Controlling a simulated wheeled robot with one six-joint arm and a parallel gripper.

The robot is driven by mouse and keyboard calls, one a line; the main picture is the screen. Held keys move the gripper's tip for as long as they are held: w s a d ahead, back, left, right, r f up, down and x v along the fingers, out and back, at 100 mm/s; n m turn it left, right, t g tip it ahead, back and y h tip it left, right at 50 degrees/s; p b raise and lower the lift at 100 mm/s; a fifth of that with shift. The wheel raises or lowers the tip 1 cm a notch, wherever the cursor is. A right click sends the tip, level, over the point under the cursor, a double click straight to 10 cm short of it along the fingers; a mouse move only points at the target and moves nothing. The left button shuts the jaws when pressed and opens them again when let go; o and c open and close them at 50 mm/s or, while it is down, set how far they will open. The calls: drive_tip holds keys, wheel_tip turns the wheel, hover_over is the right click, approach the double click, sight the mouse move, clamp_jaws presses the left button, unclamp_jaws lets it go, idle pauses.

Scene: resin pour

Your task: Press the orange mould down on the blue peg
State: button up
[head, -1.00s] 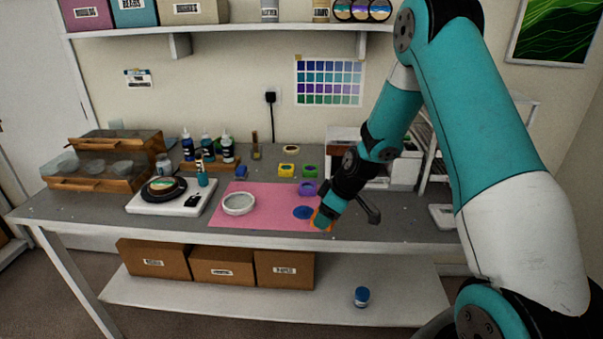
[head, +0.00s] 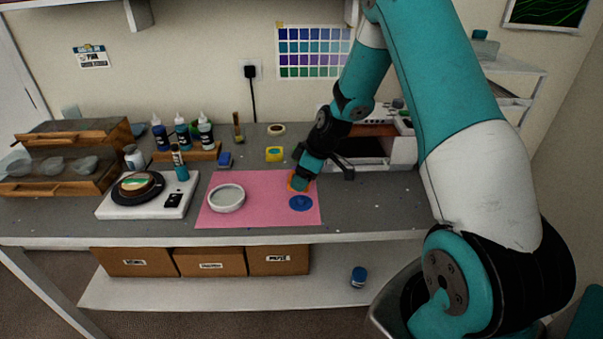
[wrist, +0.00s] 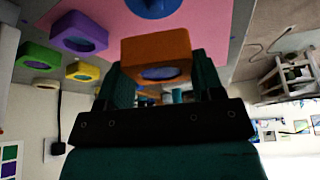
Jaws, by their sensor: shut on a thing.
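The orange mould (wrist: 155,46) is a rounded square block with a round opening. My gripper (wrist: 157,62) is shut on it, one teal finger on each side. In the head view my gripper (head: 298,184) hides most of the orange mould (head: 291,180), just behind the blue disc. The blue round piece (head: 301,203) lies on the pink mat near its front right corner. It is cut off at the top edge of the wrist view (wrist: 153,7). The mould and the blue piece are apart. I cannot make out the height of the peg.
A white round dish (head: 226,198) stands left on the pink mat (head: 262,216). A purple mould (wrist: 78,32), a green one (wrist: 38,56) and a yellow one (wrist: 83,72) are near the held mould. A white scale (head: 112,208) is at left. The bench front right is clear.

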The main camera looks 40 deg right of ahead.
sight(299, 198)
drive_tip(key=shift+f+b, duration=1.6)
drive_tip(key=shift+f, duration=0.95)
drive_tip(key=shift+f+b, duration=0.7)
drive_tip(key=shift+f, duration=0.05)
drive_tip(key=o, duration=1.1)
drive_tip(key=shift+r, duration=0.1)
drive_tip(key=shift+r+p, duration=2.7)
drive_tip(key=shift+r, duration=1.3)
